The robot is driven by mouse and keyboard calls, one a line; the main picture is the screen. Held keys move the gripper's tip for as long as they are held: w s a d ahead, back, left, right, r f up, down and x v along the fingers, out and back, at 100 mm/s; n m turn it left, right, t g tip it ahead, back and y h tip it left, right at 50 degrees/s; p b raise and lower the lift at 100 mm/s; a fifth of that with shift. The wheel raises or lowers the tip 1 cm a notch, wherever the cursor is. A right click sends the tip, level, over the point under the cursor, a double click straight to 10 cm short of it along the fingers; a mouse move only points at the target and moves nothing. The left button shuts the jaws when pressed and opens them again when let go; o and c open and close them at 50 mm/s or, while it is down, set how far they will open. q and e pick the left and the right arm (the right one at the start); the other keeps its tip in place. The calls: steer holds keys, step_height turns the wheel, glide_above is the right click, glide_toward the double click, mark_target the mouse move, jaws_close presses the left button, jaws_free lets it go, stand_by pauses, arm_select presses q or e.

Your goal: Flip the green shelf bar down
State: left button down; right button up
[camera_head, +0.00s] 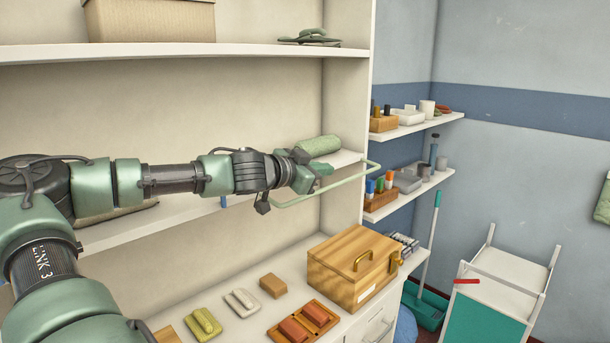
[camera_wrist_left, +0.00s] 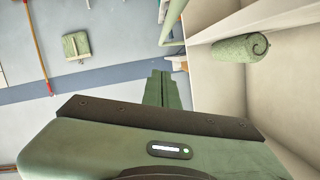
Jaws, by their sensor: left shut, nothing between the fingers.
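The pale green shelf bar (camera_head: 345,183) is a thin bent rail at the front of the middle shelf. It sticks out in front of the shelf edge, with a rounded corner at its right end. Part of its left end is behind my arm. My left gripper (camera_head: 322,177) is shut and empty, close above and behind the bar's long side in this view; I cannot tell whether they touch. The shut fingers also show in the left wrist view (camera_wrist_left: 165,90). My right gripper is not in view.
A rolled green towel (camera_head: 318,145) lies on the middle shelf (camera_head: 345,158) just behind the gripper. A wooden box (camera_head: 345,262) with brushes and blocks stands on the counter below. Side shelves (camera_head: 420,125) with small items are at right.

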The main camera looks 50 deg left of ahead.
arm_select(q)
steer(key=b+v, duration=0.1)
steer(key=v, duration=0.5)
steer(key=shift+s+b, duration=0.25)
steer(key=shift+b, duration=0.1)
stand_by(0.3)
